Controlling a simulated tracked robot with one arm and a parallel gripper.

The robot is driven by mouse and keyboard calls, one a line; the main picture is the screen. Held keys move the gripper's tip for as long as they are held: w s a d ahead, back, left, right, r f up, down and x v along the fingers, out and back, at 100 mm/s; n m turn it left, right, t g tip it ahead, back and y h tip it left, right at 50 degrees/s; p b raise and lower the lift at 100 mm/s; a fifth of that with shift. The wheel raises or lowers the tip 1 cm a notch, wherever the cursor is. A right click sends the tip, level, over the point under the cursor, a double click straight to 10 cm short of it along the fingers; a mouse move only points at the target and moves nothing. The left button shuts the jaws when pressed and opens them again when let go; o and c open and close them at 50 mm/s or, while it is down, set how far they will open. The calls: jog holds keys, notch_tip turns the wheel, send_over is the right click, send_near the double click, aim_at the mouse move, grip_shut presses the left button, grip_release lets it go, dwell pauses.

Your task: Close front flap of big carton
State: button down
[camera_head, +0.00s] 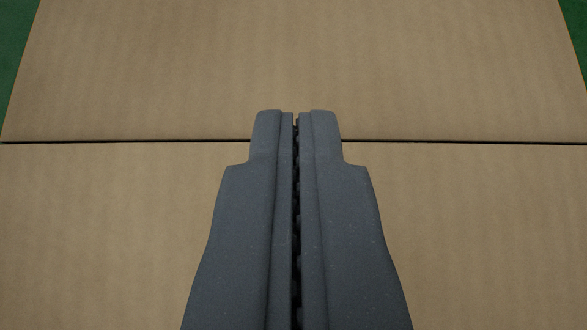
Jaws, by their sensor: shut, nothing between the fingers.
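Brown cardboard of the carton fills nearly the whole head camera view. A dark, nearly level line divides it into an upper panel (300,60) and a lower panel (100,235). I cannot tell for sure which panel is the front flap. My gripper (296,115) is dark grey and reaches up from the bottom middle. Its two fingers are shut together with nothing between them. The fingertips overlap the dark line in the picture. Whether they touch the cardboard cannot be told. The gripper hides the middle of the lower panel and part of the line.
Green floor (14,40) shows at the upper left corner, and green also shows at the upper right corner (578,25), beyond the upper panel's slanted side edges. No other objects are in view.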

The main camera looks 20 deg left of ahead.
jog(key=shift+w+a+f+b, duration=0.1)
jog(key=shift+w+f+b, duration=0.1)
jog(key=shift+f, duration=0.55)
jog(key=shift+w+a+f+b, duration=0.1)
jog(key=shift+w+f+b, duration=0.1)
jog(key=shift+f, duration=0.5)
jog(key=shift+w+a+f+b, duration=0.1)
jog(key=shift+w+f+b, duration=0.1)
jog(key=shift+f, duration=0.55)
jog(key=shift+w+f+g, duration=0.25)
jog(key=shift+f+g, duration=0.45)
jog(key=shift+f, duration=0.15)
jog(key=shift+f+h, duration=0.1)
jog(key=shift+h, duration=0.2)
jog(key=shift+s, duration=0.1)
